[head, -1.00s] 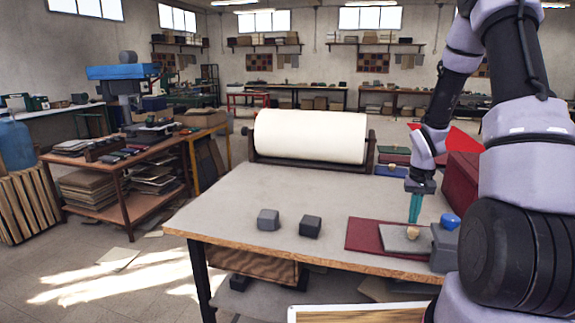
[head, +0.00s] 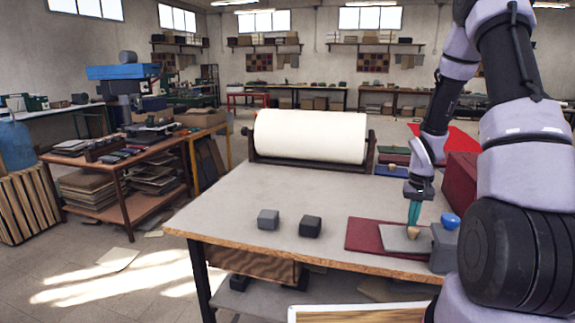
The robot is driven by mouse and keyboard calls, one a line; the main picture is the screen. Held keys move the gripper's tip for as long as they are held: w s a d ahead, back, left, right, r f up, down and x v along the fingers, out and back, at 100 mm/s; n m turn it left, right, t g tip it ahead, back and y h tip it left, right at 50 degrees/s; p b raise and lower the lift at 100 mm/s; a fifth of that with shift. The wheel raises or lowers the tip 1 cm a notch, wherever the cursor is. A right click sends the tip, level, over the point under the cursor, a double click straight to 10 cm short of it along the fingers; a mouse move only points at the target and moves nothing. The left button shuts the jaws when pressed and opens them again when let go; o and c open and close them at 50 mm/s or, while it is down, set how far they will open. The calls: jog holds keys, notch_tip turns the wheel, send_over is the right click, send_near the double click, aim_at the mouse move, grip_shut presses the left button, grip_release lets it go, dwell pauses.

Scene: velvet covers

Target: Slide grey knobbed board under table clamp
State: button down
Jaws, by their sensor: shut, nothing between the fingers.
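The grey knobbed board (head: 399,241) lies flat on a dark red sheet (head: 366,236) near the front right of the table (head: 250,215). Its light wooden knob (head: 413,232) stands up near its right part. The table clamp (head: 444,247), a grey block with a blue knob (head: 450,221), sits at the table's front edge just right of the board. The board's right end meets or passes behind the clamp; I cannot tell which. My gripper (head: 414,222) points down with its teal fingers shut and empty, just above or at the back of the wooden knob.
Two dark blocks, one grey (head: 268,219) and one blacker (head: 310,226), stand left of the red sheet. A large cream roll (head: 310,137) on a stand fills the table's back. A dark red box (head: 461,180) stands behind the clamp. The table's left half is mostly clear.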

jog(key=shift+f, duration=0.3)
jog(key=shift+s, duration=0.1)
jog(key=shift+s+a, duration=0.25)
jog(key=shift+s, duration=0.6)
jog(key=shift+w+d+r, duration=0.1)
jog(key=shift+w+r, duration=0.15)
jog(key=shift+r, duration=1.5)
jog(key=shift+w+r, duration=0.2)
jog(key=shift+r, duration=1.55)
